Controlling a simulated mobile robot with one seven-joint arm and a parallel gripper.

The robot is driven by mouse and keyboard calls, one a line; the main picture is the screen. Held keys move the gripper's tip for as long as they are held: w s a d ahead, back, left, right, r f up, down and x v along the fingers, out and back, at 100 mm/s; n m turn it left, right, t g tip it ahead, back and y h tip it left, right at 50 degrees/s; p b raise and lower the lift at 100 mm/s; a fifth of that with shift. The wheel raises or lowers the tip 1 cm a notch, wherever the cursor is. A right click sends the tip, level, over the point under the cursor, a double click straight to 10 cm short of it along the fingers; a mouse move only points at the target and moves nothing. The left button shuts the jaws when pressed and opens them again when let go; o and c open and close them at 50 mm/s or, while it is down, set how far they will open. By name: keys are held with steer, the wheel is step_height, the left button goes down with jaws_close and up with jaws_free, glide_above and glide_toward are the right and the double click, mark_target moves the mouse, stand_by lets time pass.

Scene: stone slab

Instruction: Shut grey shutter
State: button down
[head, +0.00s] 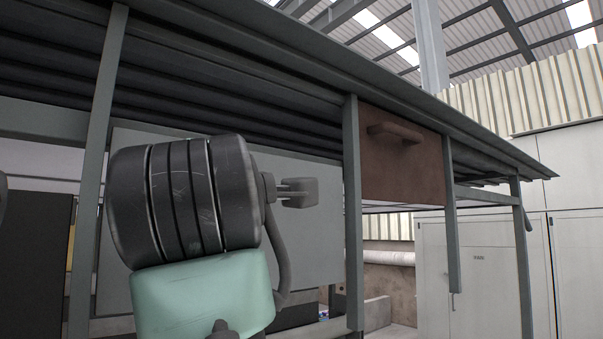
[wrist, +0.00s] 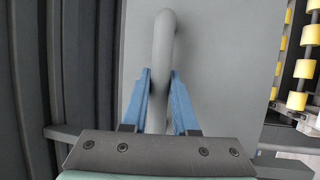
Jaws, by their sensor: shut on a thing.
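The grey shutter (head: 318,242) is a flat grey panel under the dark slab-topped frame, partly hidden behind my arm in the head view. In the wrist view the shutter (wrist: 225,60) fills the middle, with its curved grey bar handle (wrist: 163,28) standing out from it. My gripper (wrist: 159,76) has its blue fingers on either side of this bar and is shut on it. In the head view my black and teal arm stands in front of the panel. I cannot tell from these views how far the shutter stands open.
A brown drawer front (head: 402,155) with a bar handle is right of the shutter, between metal legs. The slab top (head: 330,62) overhangs above. In the wrist view, dark frame bars (wrist: 60,70) run at left and yellow rollers (wrist: 303,68) show beyond the panel's right edge.

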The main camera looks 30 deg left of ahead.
step_height(320, 180, down, 9)
steer(key=b, duration=0.5)
steer(key=shift+a+f, duration=0.1)
steer(key=shift+a, duration=0.05)
steer(key=c, duration=1.1)
jaws_free()
steer(key=o, duration=0.4)
steer(key=b+v, duration=0.3)
steer(key=v, duration=0.4)
steer(key=shift+s+d, duration=0.2)
steer(key=shift+d, duration=0.05)
